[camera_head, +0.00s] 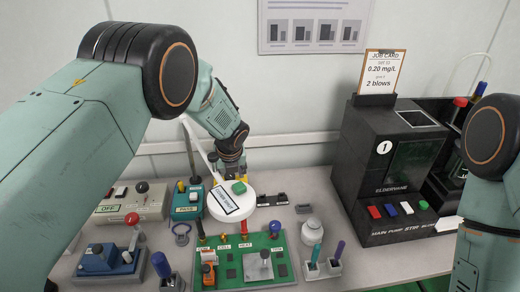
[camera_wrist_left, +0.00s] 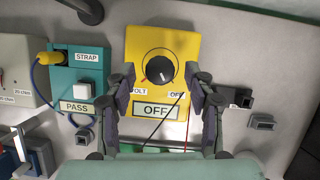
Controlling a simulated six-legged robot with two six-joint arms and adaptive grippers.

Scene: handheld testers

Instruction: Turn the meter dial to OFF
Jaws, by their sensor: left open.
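The yellow meter (camera_wrist_left: 187,43) fills the middle of the left wrist view. The display (camera_wrist_left: 156,111) reads OFF. My left gripper (camera_wrist_left: 162,80) is open, with one finger on each side of the dial; contact cannot be told. In the head view my left gripper (camera_head: 230,160) is over the meter, which is mostly hidden behind a white round head (camera_head: 236,190). My right gripper is out of view.
A teal strap tester (camera_head: 189,203) marked PASS stands left of the meter. Black and red leads run from the meter. A green board (camera_head: 245,262) lies in front. A black analyser (camera_head: 390,165) with a job card (camera_head: 382,72) stands at the right.

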